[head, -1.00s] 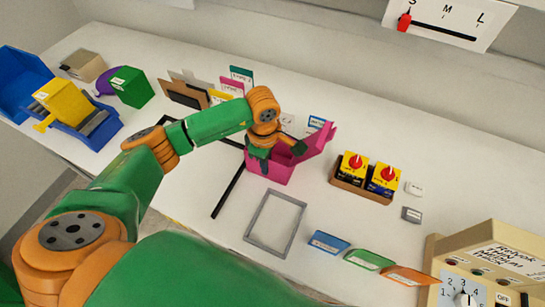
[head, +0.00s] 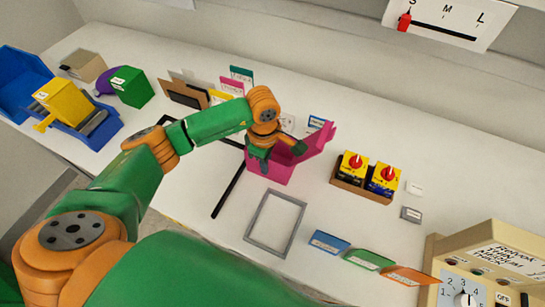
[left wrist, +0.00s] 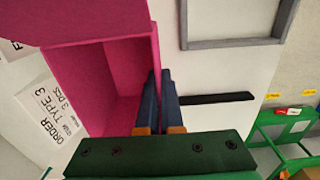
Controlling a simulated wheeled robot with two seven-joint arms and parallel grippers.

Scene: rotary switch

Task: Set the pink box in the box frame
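The pink box (head: 269,172) stands open on the table in the head view, its lid tilted up to the right. In the left wrist view the box (left wrist: 98,75) fills the upper left, and its inside looks empty. My left gripper (head: 277,160) is at the box. In the left wrist view its two dark fingers (left wrist: 161,95) are close together, on either side of the box's side wall. The box frame, a grey rectangle (head: 255,214), lies flat and empty in front of the box; part of it shows in the left wrist view (left wrist: 235,43). My right gripper is not in view.
A black bar (head: 229,191) lies left of the frame. Blue (head: 329,242), green and orange cards lie right of it. A tray with two yellow-topped rotary switches (head: 361,190) stands right of the box. A beige control panel (head: 490,260) is at the lower right.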

